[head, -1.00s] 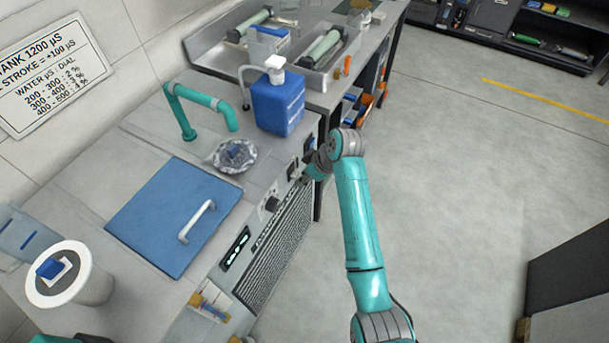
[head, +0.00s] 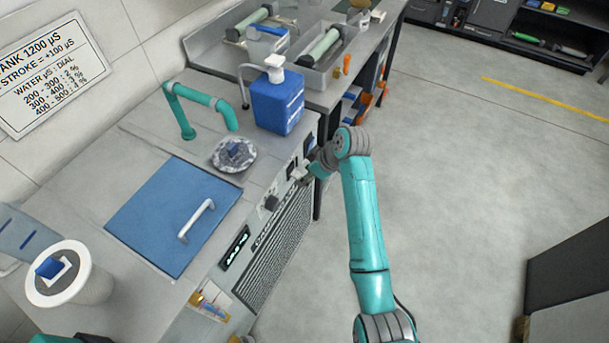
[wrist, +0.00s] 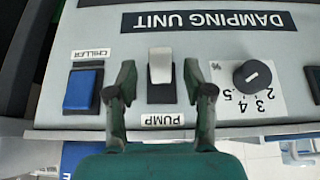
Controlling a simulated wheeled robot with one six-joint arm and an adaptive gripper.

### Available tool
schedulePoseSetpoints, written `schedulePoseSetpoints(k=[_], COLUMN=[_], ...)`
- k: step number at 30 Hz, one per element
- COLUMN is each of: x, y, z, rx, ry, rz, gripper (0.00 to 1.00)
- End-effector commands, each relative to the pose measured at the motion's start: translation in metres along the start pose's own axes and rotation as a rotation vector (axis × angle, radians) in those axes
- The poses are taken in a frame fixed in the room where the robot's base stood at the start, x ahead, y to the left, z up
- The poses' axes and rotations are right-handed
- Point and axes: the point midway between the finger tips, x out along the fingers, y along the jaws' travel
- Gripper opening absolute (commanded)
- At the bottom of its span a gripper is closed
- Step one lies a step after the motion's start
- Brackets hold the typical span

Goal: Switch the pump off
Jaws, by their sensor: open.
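The pump switch (wrist: 160,66) is a pale rocker in a dark frame on the grey front panel, with a PUMP label (wrist: 162,119) that reads upside down in the wrist view. My gripper (wrist: 159,78) is open, with one green finger on each side of the switch. I cannot tell whether the fingers touch the panel, nor which way the rocker is set. In the head view my gripper (head: 301,173) is at the front of the damping unit, and the pump switch is not clearly visible there.
A blue chiller switch (wrist: 81,90) is left of the pump switch in the wrist view, and a black dial (wrist: 252,77) is right. On the counter are a blue jug (head: 277,103), a metal dish (head: 234,155) and a blue lid (head: 170,215).

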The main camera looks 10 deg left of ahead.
Motion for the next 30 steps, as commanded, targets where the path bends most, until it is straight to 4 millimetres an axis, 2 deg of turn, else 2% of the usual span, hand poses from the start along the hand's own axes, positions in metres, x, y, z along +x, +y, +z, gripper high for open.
schedulePoseSetpoints(k=[9, 15, 21, 30], x=[-0.063, -0.091, -0.101, -0.101], y=[0.001, 0.001, 0.0, 0.0], z=[-0.001, 0.0, 0.0, 0.0], rx=[0.0, 0.0, -0.001, 0.0], ry=[0.003, 0.001, 0.001, 0.0], rz=[0.003, 0.002, 0.001, 0.0], gripper=[0.52, 0.52, 0.52, 0.52])
